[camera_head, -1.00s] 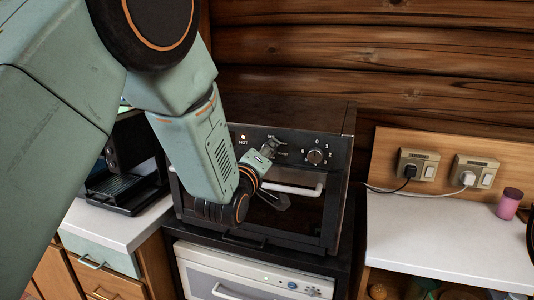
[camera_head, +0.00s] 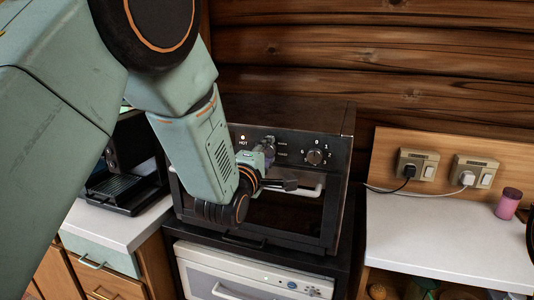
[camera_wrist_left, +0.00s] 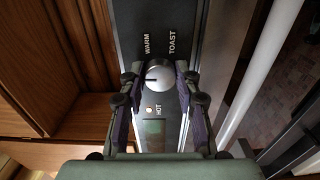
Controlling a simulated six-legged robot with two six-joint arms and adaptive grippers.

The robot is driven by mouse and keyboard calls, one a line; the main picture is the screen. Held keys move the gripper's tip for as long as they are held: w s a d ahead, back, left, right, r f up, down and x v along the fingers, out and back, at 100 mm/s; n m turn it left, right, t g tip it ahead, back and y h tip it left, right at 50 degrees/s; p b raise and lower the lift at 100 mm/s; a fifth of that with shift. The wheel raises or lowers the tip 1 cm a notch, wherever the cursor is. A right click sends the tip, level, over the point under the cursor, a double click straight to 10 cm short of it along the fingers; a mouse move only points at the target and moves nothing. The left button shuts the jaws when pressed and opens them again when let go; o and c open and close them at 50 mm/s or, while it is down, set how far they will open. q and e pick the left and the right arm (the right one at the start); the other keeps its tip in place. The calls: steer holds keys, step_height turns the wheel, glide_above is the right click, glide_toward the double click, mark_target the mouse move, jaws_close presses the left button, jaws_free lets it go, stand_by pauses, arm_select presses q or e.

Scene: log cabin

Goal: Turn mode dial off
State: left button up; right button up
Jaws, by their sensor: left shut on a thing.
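The mode dial (camera_wrist_left: 158,73) is a round silver knob on the dark oven panel, with WARM and TOAST printed beyond it in the left wrist view. My left gripper (camera_wrist_left: 158,77) has a finger on each side of the dial and is shut on it. In the head view my left gripper (camera_head: 268,153) is at the panel and largely covers the dial. A HOT lamp (camera_wrist_left: 150,109) glows beside the dial and also shows in the head view (camera_head: 242,138). The dial's exact pointer direction is hard to read. My right gripper is out of view.
A second, numbered dial (camera_head: 314,157) sits to the right on the oven (camera_head: 290,110). The oven door's pale handle (camera_head: 308,190) runs below my gripper. A coffee machine (camera_head: 128,175) stands left; sockets with plugs (camera_head: 416,165) and a pink jar (camera_head: 508,203) are right.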

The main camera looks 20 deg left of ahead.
arm_select(q)
steer(key=shift+r, duration=0.2)
steer(key=o, duration=0.8)
steer(key=shift+o, duration=0.4)
steer(key=shift+a+f, duration=0.1)
steer(key=s, duration=1.2)
steer(key=shift+a, duration=0.25)
